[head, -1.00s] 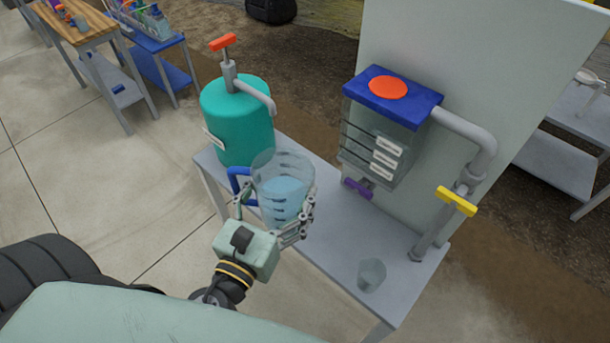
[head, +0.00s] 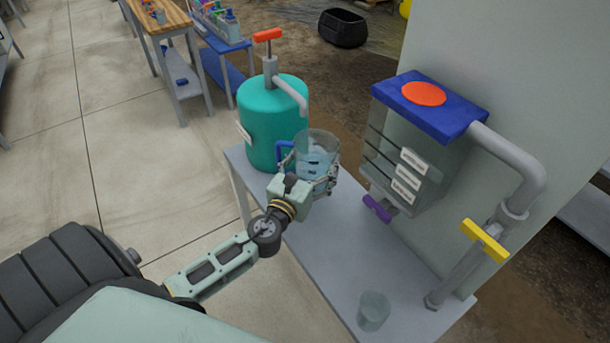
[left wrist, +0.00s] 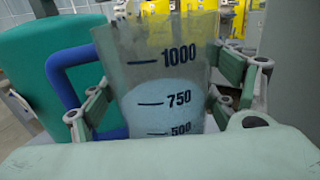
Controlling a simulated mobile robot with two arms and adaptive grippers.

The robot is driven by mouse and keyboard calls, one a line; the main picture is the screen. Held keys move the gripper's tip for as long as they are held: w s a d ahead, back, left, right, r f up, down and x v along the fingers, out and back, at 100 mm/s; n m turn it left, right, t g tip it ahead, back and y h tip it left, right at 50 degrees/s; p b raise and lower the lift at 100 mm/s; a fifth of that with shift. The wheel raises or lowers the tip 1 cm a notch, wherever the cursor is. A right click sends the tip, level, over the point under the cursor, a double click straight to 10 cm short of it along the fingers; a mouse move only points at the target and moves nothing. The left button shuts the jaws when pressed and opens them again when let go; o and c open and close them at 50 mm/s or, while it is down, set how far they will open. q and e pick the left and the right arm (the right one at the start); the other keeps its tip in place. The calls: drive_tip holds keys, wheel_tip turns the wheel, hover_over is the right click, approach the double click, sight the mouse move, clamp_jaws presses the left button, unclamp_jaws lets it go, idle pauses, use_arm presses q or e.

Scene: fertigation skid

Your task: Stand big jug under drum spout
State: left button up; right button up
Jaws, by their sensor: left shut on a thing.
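The big jug (head: 318,149) is clear with a blue handle and holds pale blue liquid. My left gripper (head: 318,182) is shut around it and holds it upright in front of the teal drum (head: 272,122). In the left wrist view the jug (left wrist: 160,75) shows marks 500, 750 and 1000, with the liquid a little above 750. The drum's grey spout (head: 292,93) curves down close above the jug's rim. I cannot tell whether the jug's base touches the bench, as the gripper hides it. My right gripper is not in view.
A small clear cup (head: 373,311) stands at the bench's near end. A clear tank with a blue lid (head: 432,103) and purple tap (head: 377,208) hangs right of the jug. A grey pipe with a yellow valve (head: 484,240) rises beyond. The grey bench (head: 345,242) is clear between jug and cup.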

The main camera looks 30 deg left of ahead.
use_arm(q)
drive_tip(key=w+a+f, duration=0.1)
drive_tip(key=w+a+f+b, duration=0.1)
drive_tip(key=a, duration=0.1)
drive_tip(key=w+a+f+b, duration=0.1)
drive_tip(key=shift+a+f, duration=0.15)
drive_tip(key=shift+a, duration=0.05)
drive_tip(key=f+b, duration=0.2)
drive_tip(key=f, duration=0.1)
drive_tip(key=a+f+b, duration=0.1)
drive_tip(key=shift+w+f, duration=0.2)
drive_tip(key=shift+w, duration=0.15)
drive_tip(key=shift+s+d, duration=0.1)
drive_tip(key=o, duration=1.6)
drive_tip(key=shift+f, duration=0.2)
drive_tip(key=shift+c, duration=0.2)
drive_tip(key=o, duration=0.5)
drive_tip(key=shift+c, duration=0.2)
